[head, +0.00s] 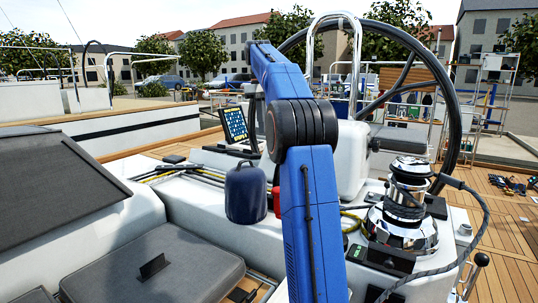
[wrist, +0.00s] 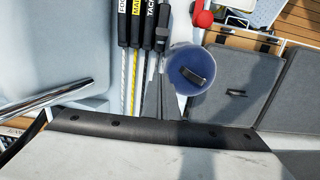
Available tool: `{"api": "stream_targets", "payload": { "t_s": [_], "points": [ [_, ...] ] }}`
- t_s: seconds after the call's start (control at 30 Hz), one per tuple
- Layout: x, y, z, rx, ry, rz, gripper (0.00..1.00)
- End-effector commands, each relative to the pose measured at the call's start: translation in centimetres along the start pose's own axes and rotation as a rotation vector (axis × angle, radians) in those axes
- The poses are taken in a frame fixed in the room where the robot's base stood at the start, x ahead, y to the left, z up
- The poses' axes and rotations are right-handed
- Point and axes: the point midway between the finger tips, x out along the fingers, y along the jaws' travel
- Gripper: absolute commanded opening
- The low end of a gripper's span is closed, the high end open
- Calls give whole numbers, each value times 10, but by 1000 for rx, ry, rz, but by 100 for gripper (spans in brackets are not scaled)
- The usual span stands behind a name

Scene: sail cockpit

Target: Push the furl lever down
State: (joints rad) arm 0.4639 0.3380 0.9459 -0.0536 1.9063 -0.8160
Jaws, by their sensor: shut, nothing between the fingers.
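No lever with a readable furl label shows. In the wrist view a row of black clutch levers (wrist: 135,30) lies at the top, with cut-off labels that seem to read FOO, MAI and TACK. Whether the furl lever is beside them or hidden, I cannot tell. My gripper (wrist: 165,88) appears as narrow dark fingers, shut and empty, below the levers and left of the blue canister, above a pale body with a black strip. No contact with a lever shows. In the head view my blue arm covers the middle, and my gripper is hidden behind it.
The blue canister (head: 246,192) stands beside a red object (head: 276,201); the canister also shows in the wrist view (wrist: 190,82). A chrome winch (head: 405,210) and the black steering wheel (head: 447,85) are at the right. Grey seat cushions (head: 165,265) lie at lower left.

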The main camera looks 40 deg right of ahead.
Motion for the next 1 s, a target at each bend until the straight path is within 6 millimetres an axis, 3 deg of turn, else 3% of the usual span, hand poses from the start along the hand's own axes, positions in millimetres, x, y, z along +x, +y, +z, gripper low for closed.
{"api": "stream_targets", "payload": {
  "t_s": [0.27,0.47,1.0],
  "points": [
    [1,0,0,0,0,0,0],
    [13,-1,0,0,-1,-1,0],
    [103,-1,1,1,-1,-2,0]
  ]
}}
